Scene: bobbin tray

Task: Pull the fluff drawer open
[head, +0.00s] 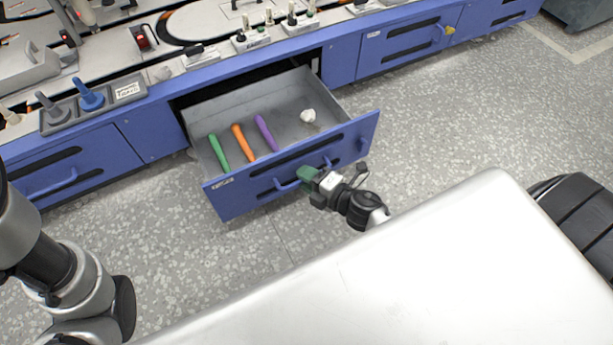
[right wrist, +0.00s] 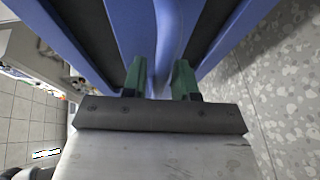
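The fluff drawer (head: 290,165) is a blue-fronted grey drawer in the blue bench, and it stands well out from the bench. Its label is too small to read. Inside lie a green, an orange and a purple stick, and a small white lump (head: 308,115), perhaps fluff. My right gripper (head: 308,175) is at the drawer's blue handle (head: 287,185). My left gripper is out of view; only my left arm shows.
A closed blue drawer (head: 72,172) is at the left of the bench and another (head: 408,38) at the right. The bench top carries a grey tray with a blue peg (head: 90,97) and several small items. Speckled floor (head: 240,270) lies clear in front of the open drawer.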

